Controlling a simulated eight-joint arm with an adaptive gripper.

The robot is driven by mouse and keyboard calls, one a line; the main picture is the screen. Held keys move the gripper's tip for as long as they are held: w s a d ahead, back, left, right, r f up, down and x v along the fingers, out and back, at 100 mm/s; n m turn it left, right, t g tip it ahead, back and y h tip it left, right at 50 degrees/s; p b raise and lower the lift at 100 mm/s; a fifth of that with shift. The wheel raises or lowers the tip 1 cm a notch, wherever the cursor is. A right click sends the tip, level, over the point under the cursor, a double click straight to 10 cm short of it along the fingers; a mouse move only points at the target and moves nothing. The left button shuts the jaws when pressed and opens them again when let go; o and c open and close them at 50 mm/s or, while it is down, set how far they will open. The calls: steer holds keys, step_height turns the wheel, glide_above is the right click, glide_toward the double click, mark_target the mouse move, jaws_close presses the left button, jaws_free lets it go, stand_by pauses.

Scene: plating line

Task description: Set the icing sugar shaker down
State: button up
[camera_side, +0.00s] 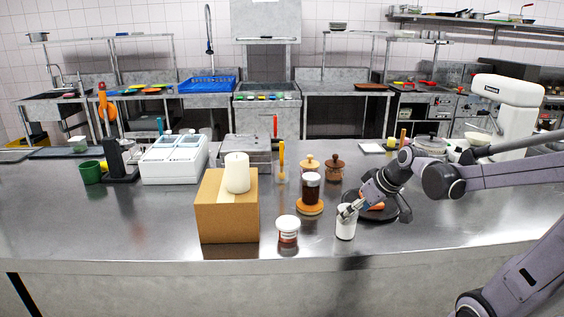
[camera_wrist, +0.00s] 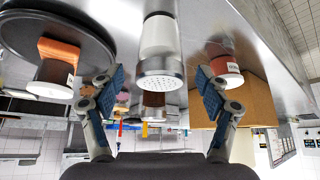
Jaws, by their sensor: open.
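The icing sugar shaker (camera_side: 346,229) is a small white cylinder standing upright on the steel counter near its front edge. In the wrist view, which is upside down, the shaker (camera_wrist: 160,45) shows its pale perforated top. My gripper (camera_side: 349,211) is at the shaker's top in the side view. In the wrist view its two blue-padded fingers (camera_wrist: 158,90) are wide apart, one on each side of the shaker's line, with visible gaps and nothing between the pads. The fingers partly cover the shaker's top in the side view.
A dark round plate (camera_side: 384,217) with an orange item is just right of the shaker. A white-lidded tub (camera_side: 288,230) and a cardboard box (camera_side: 227,224) with a candle (camera_side: 237,173) stand left. A dark jar (camera_side: 311,188) on a wooden base stands behind. Bare counter lies between tub and shaker.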

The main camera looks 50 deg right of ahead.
steer(key=d+v, duration=0.1)
steer(key=v, duration=0.6)
steer(key=a+f+n, duration=0.1)
steer(key=a+f, duration=0.1)
steer(key=a, duration=0.7)
steer(key=a+f+n+y, duration=0.1)
steer(key=a+f, duration=0.1)
steer(key=a, duration=0.7)
steer(key=shift+w+f+t, duration=0.3)
steer(key=shift+t, duration=0.1)
